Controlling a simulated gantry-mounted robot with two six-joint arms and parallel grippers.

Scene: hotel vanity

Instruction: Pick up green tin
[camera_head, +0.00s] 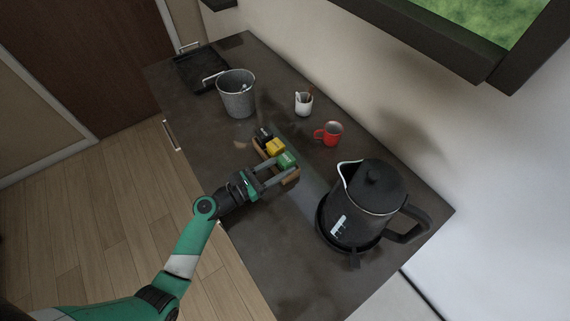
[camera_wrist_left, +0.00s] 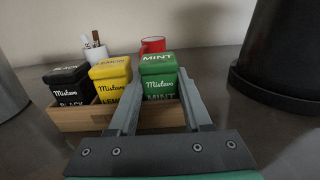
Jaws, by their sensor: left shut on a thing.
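The green tin (camera_head: 286,160) stands at the right end of a wooden box on the dark counter. It reads "MINT" in the left wrist view (camera_wrist_left: 159,79). My left gripper (camera_head: 275,172) reaches in from the left with its fingers on both sides of the green tin, shut on it. In the left wrist view the two fingers (camera_wrist_left: 158,100) flank the tin. The tin is upright, and its lower part is partly hidden; I cannot tell whether it is clear of the box floor. My right gripper is not in view.
The wooden box (camera_wrist_left: 75,118) also holds a yellow tin (camera_head: 275,147) and a black tin (camera_head: 263,135). A black kettle (camera_head: 365,205) stands at right. A red mug (camera_head: 329,134), a white cup (camera_head: 303,104), a grey bucket (camera_head: 236,95) and a black tray (camera_head: 190,73) stand farther back.

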